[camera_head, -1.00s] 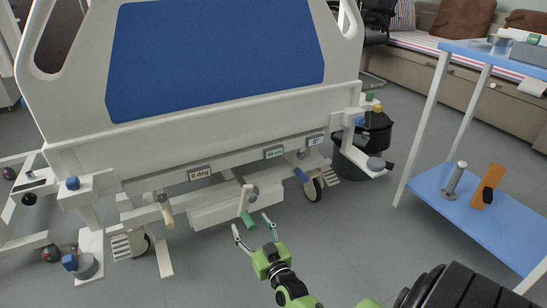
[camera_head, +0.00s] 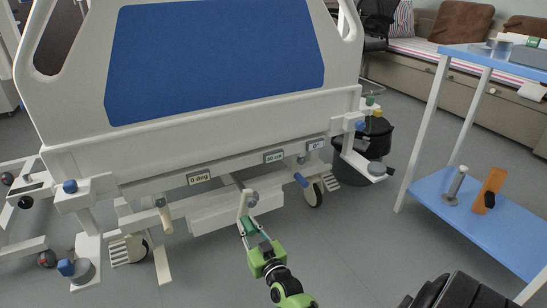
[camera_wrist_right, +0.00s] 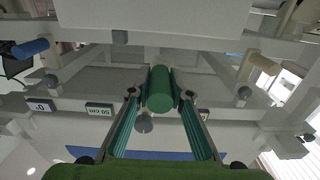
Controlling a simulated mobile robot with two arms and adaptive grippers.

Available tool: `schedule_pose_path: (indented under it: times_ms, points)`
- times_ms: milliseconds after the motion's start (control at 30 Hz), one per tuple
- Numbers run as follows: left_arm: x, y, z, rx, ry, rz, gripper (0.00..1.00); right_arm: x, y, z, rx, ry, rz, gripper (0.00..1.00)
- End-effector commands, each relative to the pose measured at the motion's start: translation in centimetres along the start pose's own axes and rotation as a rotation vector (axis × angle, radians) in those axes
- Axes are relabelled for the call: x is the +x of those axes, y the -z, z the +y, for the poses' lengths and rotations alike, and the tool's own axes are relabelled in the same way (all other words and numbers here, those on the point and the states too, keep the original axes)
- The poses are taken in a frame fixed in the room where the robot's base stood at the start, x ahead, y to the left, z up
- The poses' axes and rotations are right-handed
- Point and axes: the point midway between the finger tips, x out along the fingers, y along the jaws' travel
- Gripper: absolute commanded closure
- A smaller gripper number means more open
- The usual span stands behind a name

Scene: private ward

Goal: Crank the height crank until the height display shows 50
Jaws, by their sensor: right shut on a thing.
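The crank with the green handle (camera_head: 249,224) hangs at the middle of the bed's foot end, below the display panel. My right gripper (camera_head: 249,231) is shut on this green handle, with a finger on either side. The wrist view shows the green handle (camera_wrist_right: 160,89) between the two fingers (camera_wrist_right: 158,118). The height display, marked in cm (camera_head: 273,157), is the middle of three small displays; it also shows in the wrist view (camera_wrist_right: 99,109) and seems to read 50 cm, though the digits are small. My left gripper is not in view.
A tan-handled crank (camera_head: 166,219) hangs to the left and a blue-handled crank (camera_head: 301,180) to the right. A display (camera_head: 199,177) reads 0 deg. A black bin (camera_head: 368,150) and a blue-shelved trolley (camera_head: 485,222) stand right. Floor in front is clear.

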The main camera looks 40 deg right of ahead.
Motion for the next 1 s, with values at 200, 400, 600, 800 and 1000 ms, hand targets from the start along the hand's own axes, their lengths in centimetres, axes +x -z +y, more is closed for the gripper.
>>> schedule_pose_path:
  times_ms: [200,400,600,800,1000]
  points:
    - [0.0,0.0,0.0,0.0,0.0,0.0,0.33,0.0,0.0,0.0,0.0,0.0,0.0,1.0]
    - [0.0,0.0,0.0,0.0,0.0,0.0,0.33,0.0,0.0,0.1,-0.001,0.0,0.0,1.0]
    - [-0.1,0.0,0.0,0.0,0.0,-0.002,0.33,0.0,-0.2,1.1,-0.001,-0.001,0.0,1.0]
    - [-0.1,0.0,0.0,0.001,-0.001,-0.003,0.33,0.0,-0.2,2.1,-0.001,-0.003,0.002,1.0]
    - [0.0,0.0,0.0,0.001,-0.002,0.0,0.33,0.0,-0.1,2.3,0.001,-0.004,0.003,1.0]
